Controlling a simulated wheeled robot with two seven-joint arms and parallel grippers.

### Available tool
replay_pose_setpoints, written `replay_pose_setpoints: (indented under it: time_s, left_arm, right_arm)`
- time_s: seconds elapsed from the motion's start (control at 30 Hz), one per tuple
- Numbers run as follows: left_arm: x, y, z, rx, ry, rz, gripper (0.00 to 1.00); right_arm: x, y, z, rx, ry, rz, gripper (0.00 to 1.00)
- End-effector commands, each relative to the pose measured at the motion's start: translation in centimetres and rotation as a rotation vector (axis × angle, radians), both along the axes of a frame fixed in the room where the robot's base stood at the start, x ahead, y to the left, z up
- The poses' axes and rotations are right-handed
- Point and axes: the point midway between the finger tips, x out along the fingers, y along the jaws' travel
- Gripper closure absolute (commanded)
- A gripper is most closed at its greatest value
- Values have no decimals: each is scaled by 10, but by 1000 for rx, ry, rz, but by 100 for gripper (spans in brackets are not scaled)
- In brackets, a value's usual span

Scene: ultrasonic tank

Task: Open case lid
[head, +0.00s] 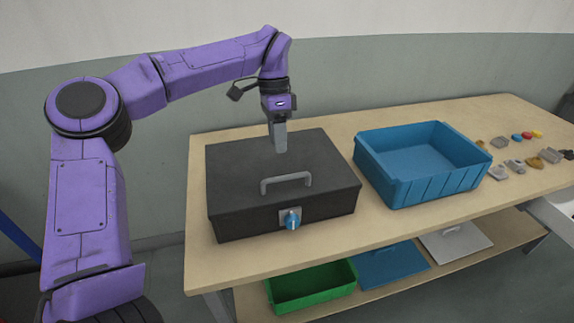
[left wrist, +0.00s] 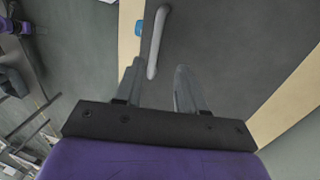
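The black case (head: 250,180) stands on the wooden table with its lid shut. A grey handle (head: 286,182) is on the lid near the front edge, and a blue latch knob (head: 292,219) is on the front face. My left gripper (head: 279,146) points down over the lid, behind the handle. In the left wrist view its two fingers (left wrist: 158,88) are apart with nothing between them. The handle (left wrist: 157,42) lies beyond the fingertips there, with the blue knob (left wrist: 139,27) beside it and the dark lid (left wrist: 225,45) below. My right gripper is not in view.
A blue open bin (head: 420,165) stands to the right of the case on the table (head: 350,235). Several small parts (head: 535,162) lie at the far right. A green bin (head: 310,287) and flat trays (head: 392,265) sit on the lower shelf.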

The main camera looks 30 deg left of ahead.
Motion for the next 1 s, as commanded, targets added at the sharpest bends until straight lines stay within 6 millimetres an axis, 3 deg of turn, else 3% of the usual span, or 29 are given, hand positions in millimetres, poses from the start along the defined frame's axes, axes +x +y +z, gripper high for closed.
replay_pose_setpoints:
  time_s: [0.2,0.33,0.5,0.7,0.73,0.83,0.87,1.0]
  left_arm:
    - [-4,-9,-50,-2,7,-7,60]
    - [-7,-12,-72,0,6,-5,60]
    - [-9,-13,-84,-1,4,-2,60]
    - [-9,-12,-85,1,2,0,60]
    - [-9,-12,-85,1,2,0,64]
    - [-9,-12,-85,0,2,-1,96]
    - [-9,-12,-85,0,4,-1,100]
    - [-9,-12,-85,0,2,-1,100]
  right_arm:
    - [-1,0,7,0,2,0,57]
    - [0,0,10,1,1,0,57]
    - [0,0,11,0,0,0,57]
    - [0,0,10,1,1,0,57]
    - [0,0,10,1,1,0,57]
    - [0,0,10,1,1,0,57]
    - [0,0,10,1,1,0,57]
    - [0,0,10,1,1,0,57]
